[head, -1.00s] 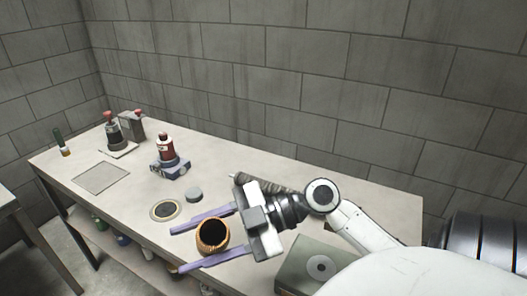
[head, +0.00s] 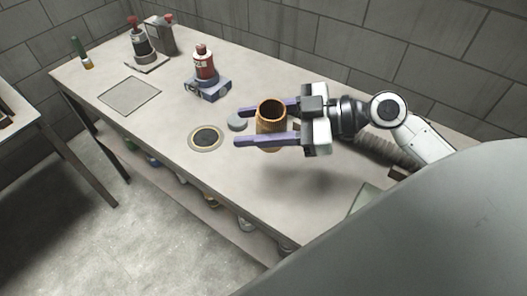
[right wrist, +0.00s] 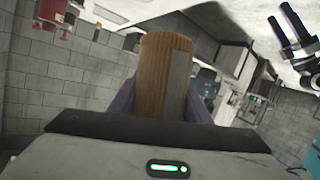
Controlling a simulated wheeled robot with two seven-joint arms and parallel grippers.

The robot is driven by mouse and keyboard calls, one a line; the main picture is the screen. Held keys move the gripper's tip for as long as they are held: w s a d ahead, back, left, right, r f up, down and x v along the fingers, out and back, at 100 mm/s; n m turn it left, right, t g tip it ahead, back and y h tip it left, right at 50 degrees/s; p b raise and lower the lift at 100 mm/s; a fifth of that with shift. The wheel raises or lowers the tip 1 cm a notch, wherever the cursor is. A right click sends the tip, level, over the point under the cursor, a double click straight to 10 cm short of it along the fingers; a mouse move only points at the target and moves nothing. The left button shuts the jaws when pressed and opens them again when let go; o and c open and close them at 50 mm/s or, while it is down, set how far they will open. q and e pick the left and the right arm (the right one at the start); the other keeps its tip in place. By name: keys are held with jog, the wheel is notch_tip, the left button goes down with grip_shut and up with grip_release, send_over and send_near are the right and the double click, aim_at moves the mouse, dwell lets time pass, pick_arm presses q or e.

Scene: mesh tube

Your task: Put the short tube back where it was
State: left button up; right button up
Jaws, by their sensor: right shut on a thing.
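The short tube (head: 270,126) is orange-brown and open at the top. My right gripper (head: 267,124) is shut on it, with one purple finger on each side. The tube is roughly upright and above the table, with a soft shadow below. In the right wrist view the ribbed tube (right wrist: 164,75) stands between the fingers, with a grey strip down its side. A round mark with a pale ring and dark centre (head: 205,138) lies on the table left of the tube. My left gripper is not in the head view; a dark forked shape at the wrist view's upper right may be it.
A square plate (head: 129,96) and another bottle (head: 140,45) are farther left. The table (head: 180,120) is clear around the ring.

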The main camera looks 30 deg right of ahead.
jog(key=f+m, duration=0.1)
jog(key=f, duration=0.2)
jog(key=f+m+b, duration=0.1)
jog(key=f, duration=0.2)
jog(key=w+d+f+m, duration=0.1)
jog(key=f, duration=0.2)
jog(key=shift+w+t+h+b, duration=0.1)
jog(key=shift+t+h+b, duration=0.2)
jog(key=shift+t, duration=0.1)
notch_tip(320, 180, down, 2)
jog(key=shift+f, duration=0.65)
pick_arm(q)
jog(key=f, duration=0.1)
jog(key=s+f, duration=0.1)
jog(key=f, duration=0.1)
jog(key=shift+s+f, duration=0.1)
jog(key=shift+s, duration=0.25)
